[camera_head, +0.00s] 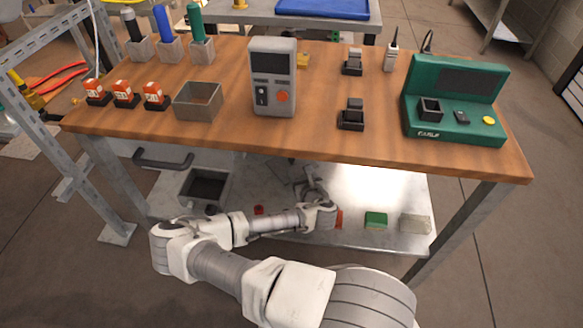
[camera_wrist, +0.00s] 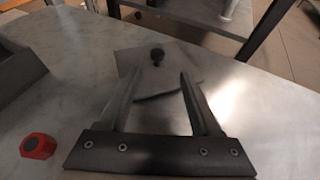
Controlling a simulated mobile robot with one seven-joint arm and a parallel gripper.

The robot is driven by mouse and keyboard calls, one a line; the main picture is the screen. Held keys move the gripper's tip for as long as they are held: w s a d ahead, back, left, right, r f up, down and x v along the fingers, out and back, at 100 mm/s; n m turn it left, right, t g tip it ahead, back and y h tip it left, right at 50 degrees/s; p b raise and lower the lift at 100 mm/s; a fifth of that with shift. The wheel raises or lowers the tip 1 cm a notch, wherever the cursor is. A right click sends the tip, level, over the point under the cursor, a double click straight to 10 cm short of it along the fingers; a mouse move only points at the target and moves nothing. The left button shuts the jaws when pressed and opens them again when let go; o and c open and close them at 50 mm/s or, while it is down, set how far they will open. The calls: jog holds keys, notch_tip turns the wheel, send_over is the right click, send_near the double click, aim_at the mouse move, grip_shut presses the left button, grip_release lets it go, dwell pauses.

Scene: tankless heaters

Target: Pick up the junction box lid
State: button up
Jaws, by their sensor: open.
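A thin grey plate with a dark knob, which looks like the junction box lid (camera_wrist: 185,62), lies flat on the metal lower shelf in the wrist view. Its knob (camera_wrist: 157,55) stands up just beyond my fingertips. My gripper (camera_wrist: 162,77) is open and empty, its two fingers spread and pointing toward the plate, with the plate's near edge between them. I cannot tell its height above the plate. In the head view my gripper (camera_head: 318,187) reaches under the workbench over the shelf, and the lid is not clear there behind it.
An open grey box (camera_head: 205,186) stands on the shelf to the left. A red hexagonal piece (camera_wrist: 38,146) lies near my gripper. A green block (camera_head: 375,219) and a pale block (camera_head: 415,222) lie to the right. The wooden tabletop (camera_head: 230,140) is above the shelf.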

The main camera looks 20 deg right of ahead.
aim_at(292, 160)
jog(key=b+x, duration=0.1)
jog(key=x, duration=0.3)
jog(key=shift+w+f, duration=0.15)
jog(key=shift+w, duration=0.15)
jog(key=shift+r+b+x, duration=0.2)
jog(key=shift+b+x, duration=1.1)
jog(key=shift+x, duration=1.35)
jog(key=shift+a, duration=0.15)
grip_shut()
